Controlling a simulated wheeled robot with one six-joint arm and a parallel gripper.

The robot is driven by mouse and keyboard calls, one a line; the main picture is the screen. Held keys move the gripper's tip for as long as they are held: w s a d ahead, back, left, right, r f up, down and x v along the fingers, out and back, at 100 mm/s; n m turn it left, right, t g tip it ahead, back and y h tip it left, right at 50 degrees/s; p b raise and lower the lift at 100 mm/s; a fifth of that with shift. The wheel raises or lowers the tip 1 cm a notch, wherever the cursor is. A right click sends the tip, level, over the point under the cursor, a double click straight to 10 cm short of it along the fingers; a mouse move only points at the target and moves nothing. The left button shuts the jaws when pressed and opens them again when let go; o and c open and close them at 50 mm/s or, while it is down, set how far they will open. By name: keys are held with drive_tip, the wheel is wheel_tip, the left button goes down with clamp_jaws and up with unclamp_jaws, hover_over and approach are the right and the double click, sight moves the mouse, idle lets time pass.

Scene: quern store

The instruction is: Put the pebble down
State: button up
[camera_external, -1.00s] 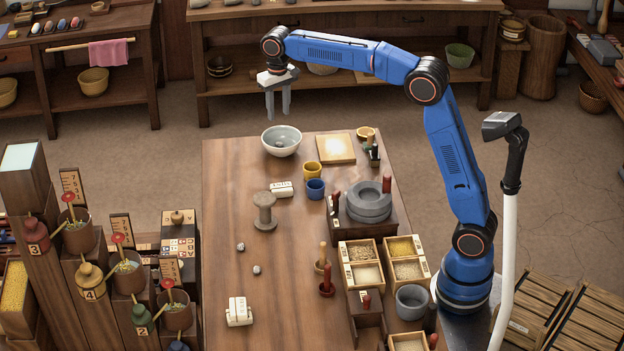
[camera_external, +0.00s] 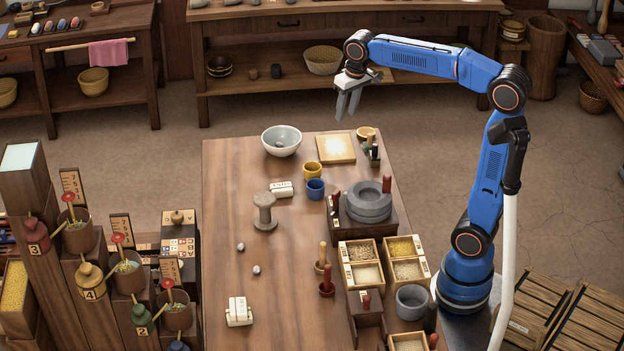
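My gripper (camera_external: 347,106) hangs in the air beyond the table's far edge, up and right of the grey bowl. Its two fingers point down with a gap between them, and nothing shows in the gap. The grey bowl (camera_external: 281,138) stands at the far end of the wooden table, with a small dark pebble (camera_external: 281,143) inside it. Two more small grey pebbles lie apart on the table: one (camera_external: 241,247) left of centre and one (camera_external: 256,270) a little nearer. My gripper touches none of them.
A quern (camera_external: 369,202) and grain boxes line the right side. The table's left part (camera_external: 226,215) is mostly clear.

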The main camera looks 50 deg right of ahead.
drive_tip(key=s+d+f+t, duration=0.1)
drive_tip(key=s+d+f, duration=0.1)
drive_tip(key=s+f, duration=0.3)
drive_tip(key=s+d+f+n+t, duration=0.1)
drive_tip(key=s+d+f, duration=0.2)
drive_tip(key=s, duration=1)
drive_tip(key=s+d+f, duration=0.3)
drive_tip(key=s+f, duration=0.5)
drive_tip(key=s, duration=0.1)
drive_tip(key=shift+n+t, duration=0.4)
drive_tip(key=shift+s, duration=0.1)
drive_tip(key=shift+o, duration=0.9)
drive_tip(key=shift+a, duration=0.1)
